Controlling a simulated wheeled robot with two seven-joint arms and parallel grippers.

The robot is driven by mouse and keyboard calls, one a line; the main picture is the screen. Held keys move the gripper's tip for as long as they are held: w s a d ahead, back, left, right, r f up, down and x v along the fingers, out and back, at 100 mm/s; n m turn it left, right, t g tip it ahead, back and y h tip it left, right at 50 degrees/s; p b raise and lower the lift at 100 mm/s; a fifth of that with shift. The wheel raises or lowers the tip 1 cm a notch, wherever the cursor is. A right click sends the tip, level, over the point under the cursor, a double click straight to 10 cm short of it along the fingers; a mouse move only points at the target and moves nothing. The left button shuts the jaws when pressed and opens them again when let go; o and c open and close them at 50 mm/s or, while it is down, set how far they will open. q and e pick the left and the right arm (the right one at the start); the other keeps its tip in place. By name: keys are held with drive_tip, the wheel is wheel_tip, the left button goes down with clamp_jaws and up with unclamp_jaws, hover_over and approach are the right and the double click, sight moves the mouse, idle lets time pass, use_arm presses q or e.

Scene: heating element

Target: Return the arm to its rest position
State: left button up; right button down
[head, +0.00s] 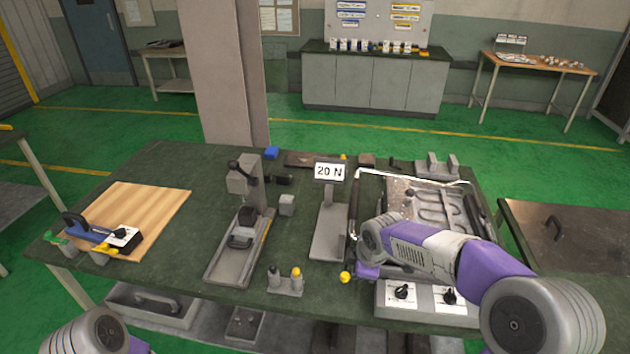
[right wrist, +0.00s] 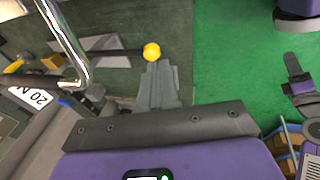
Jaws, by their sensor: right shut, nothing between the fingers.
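My right arm (head: 430,252) reaches in from the right over the heating element fixture (head: 437,205), its wrist above the fixture's near left side. My right gripper (right wrist: 157,72) shows in the right wrist view as two grey fingers pressed together with nothing between them. Its tips are close to the yellow ball (right wrist: 152,51) of a lever; I cannot tell if they touch. The ball also shows in the head view (head: 345,277). In the head view the arm hides part of the fixture. My left arm (head: 95,335) shows only at the lower left corner; its gripper is out of frame.
The green bench (head: 165,265) holds a wooden board (head: 160,205), a grey press (head: 242,225), a "20 N" sign (head: 329,172) and a switch box (head: 425,298) at the front edge. A bent metal rod (right wrist: 66,45) passes left of the gripper. A side table (head: 580,240) stands right.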

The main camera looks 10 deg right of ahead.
drive_tip(key=s+a+f+m+g+y, duration=0.1)
drive_tip(key=s+a+f+m, duration=0.25)
drive_tip(key=f, duration=0.55)
drive_tip(key=s+a+f+m+g+y, duration=0.1)
drive_tip(key=s+a+f+m+y, duration=0.2)
drive_tip(key=f, duration=0.5)
drive_tip(key=s+a+f+m, duration=0.3)
drive_tip(key=s+f+m, duration=0.2)
drive_tip(key=s+f, duration=0.1)
drive_tip(key=s+a+f+m+g, duration=0.1)
drive_tip(key=s+a+f+m, duration=0.1)
drive_tip(key=s+f+m, duration=0.3)
drive_tip(key=s+f, duration=0.2)
drive_tip(key=s, duration=0.2)
drive_tip(key=shift+s+a+f, duration=0.2)
drive_tip(key=shift+a, duration=0.2)
